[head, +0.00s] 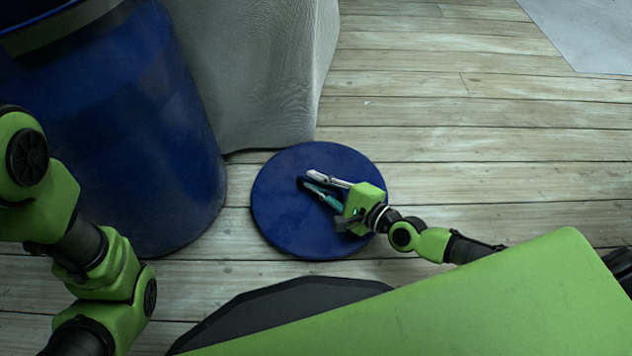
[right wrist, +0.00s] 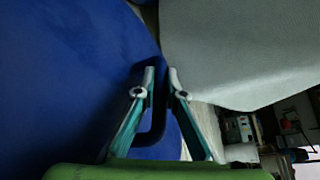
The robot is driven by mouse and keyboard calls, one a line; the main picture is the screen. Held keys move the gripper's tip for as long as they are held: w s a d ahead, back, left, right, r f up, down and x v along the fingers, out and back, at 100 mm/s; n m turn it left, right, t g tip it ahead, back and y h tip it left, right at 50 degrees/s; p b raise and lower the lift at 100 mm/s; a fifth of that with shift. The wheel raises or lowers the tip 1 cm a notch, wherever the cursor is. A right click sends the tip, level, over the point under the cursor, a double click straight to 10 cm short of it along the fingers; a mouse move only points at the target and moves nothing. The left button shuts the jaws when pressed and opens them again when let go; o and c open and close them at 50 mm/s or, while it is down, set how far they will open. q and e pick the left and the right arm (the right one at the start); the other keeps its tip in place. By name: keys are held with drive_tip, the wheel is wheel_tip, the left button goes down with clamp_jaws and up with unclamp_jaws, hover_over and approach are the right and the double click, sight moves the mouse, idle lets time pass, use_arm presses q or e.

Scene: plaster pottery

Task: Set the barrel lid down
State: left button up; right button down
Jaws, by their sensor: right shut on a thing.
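The barrel lid (head: 285,220) is a round blue disc with a raised handle. In the head view it is over the wooden floor, right of the blue barrel; I cannot tell whether it touches the boards. My right gripper (head: 312,180) reaches over it from the right and is shut on its handle. In the right wrist view the lid (right wrist: 65,85) fills the left side, and its blue handle (right wrist: 155,125) stands between the fingers of the right gripper (right wrist: 162,75). My left arm shows at the left, but its gripper is out of view.
The large blue barrel (head: 150,110) stands at upper left. A grey draped block (head: 250,75) stands behind the lid; its grey side also shows in the right wrist view (right wrist: 240,50). Plank floor (head: 500,150) is clear to the right, with a pale sheet (head: 590,35) at upper right.

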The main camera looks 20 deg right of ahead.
drive_tip(key=c, duration=2.1)
unclamp_jaws()
